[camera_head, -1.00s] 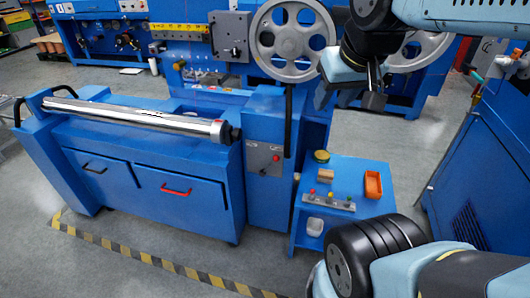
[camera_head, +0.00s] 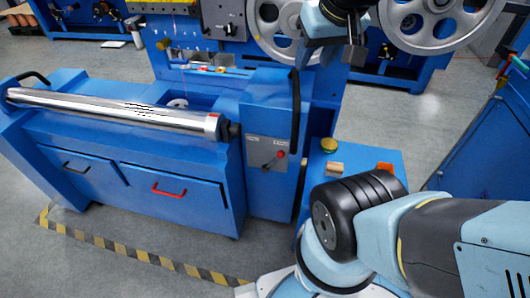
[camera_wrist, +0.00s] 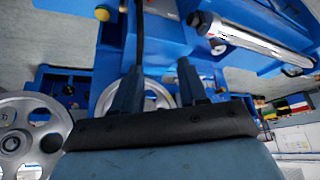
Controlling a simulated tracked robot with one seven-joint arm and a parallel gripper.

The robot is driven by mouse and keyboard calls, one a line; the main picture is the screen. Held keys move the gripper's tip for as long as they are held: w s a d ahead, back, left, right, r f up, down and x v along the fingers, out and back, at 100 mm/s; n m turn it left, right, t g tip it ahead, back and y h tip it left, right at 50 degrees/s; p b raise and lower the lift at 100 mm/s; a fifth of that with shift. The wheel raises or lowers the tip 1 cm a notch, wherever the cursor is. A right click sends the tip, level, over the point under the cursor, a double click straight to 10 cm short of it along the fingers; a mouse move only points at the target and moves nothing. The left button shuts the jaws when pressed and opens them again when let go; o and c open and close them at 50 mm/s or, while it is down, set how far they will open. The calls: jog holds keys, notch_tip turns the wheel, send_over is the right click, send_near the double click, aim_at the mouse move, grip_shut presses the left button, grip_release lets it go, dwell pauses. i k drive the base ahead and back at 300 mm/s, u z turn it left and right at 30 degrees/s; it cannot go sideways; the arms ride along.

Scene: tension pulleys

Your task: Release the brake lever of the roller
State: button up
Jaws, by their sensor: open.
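The chrome roller (camera_head: 120,112) lies across the top of the blue machine, and it also shows in the wrist view (camera_wrist: 262,45). A long black upright bar (camera_head: 295,112) stands at the machine's right end. A grey panel (camera_head: 267,152) below it carries a small dark lever and a red knob (camera_head: 281,154). I cannot tell for certain which lever is the brake. My gripper (camera_head: 335,48) is above and right of the black bar, apart from it. In the wrist view its two fingers (camera_wrist: 160,88) are spread with nothing between them.
Large grey pulley wheels (camera_head: 440,20) stand behind my gripper. Striped floor tape (camera_head: 120,252) runs in front of the machine.

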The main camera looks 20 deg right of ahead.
aim_at(280, 154)
jog(key=u, duration=0.55)
jog(key=k, duration=1.65)
jog(key=z, duration=0.45)
jog(key=i, duration=1)
jog(key=u, duration=0.05)
